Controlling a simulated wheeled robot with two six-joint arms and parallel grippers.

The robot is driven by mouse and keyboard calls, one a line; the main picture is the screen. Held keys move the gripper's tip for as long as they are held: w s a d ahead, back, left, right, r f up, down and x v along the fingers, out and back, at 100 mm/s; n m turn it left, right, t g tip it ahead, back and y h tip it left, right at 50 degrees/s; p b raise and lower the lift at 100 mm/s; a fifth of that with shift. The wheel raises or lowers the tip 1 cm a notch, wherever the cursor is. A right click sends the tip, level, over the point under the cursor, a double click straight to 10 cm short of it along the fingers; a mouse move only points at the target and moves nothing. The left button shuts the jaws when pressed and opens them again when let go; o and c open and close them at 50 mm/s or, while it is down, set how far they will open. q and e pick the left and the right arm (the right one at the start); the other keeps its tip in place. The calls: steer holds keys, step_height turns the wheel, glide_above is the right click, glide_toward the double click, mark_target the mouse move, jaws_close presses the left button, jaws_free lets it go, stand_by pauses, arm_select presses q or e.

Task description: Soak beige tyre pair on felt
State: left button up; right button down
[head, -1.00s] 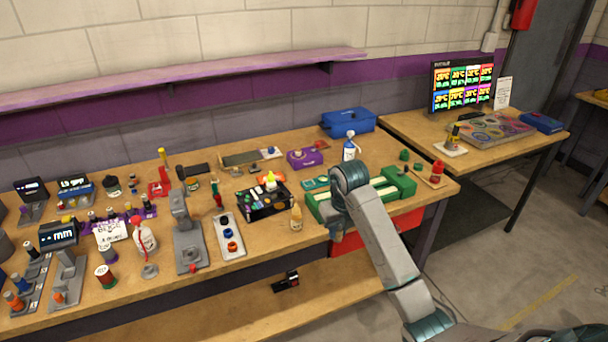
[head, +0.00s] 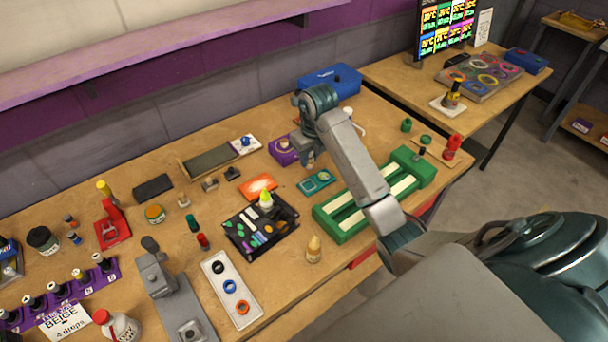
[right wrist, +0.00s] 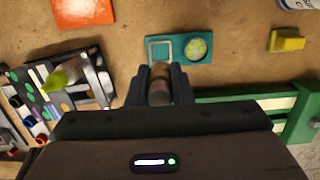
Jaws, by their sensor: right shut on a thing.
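My right gripper (right wrist: 160,90) is shut on a small brownish, cylinder-like thing (right wrist: 160,71); I cannot tell surely whether it is the beige tyre pair. In the head view my right arm partly covers this gripper (head: 310,161), which is near the teal tray (head: 317,182). In the right wrist view the held thing shows in front of the teal tray (right wrist: 180,60). The green holder (head: 345,232) with two pale felt strips (head: 356,219) lies to the right of the teal tray; its edge shows in the wrist view (right wrist: 291,130). My left gripper is not in view.
A black tray of small parts (head: 262,228), an orange card (head: 257,187) and a small dropper bottle (head: 314,249) are nearby. A white strip with coloured rings (head: 231,288) lies nearer. A card reading BEIGE, 4 drops (head: 66,323) is lower left. A blue box (head: 330,80) stands behind.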

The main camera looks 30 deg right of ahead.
mark_target(308, 168)
steer(key=f, duration=0.1)
steer(key=f+p, duration=0.1)
steer(key=f, duration=0.2)
steer(key=shift+w+f, duration=0.1)
steer(key=shift+w, duration=0.15)
steer(key=shift+s+f+p, duration=0.2)
steer(key=shift+f+p, duration=0.05)
steer(key=shift+p, duration=0.1)
step_height(308, 168, down, 3)
steer(key=shift+f+p, duration=0.15)
steer(key=shift+p, duration=0.4)
steer(key=shift+w+f, duration=0.1)
steer(key=shift+f, duration=0.3)
steer(key=c, duration=1.3)
jaws_free()
steer(key=shift+r, duration=0.15)
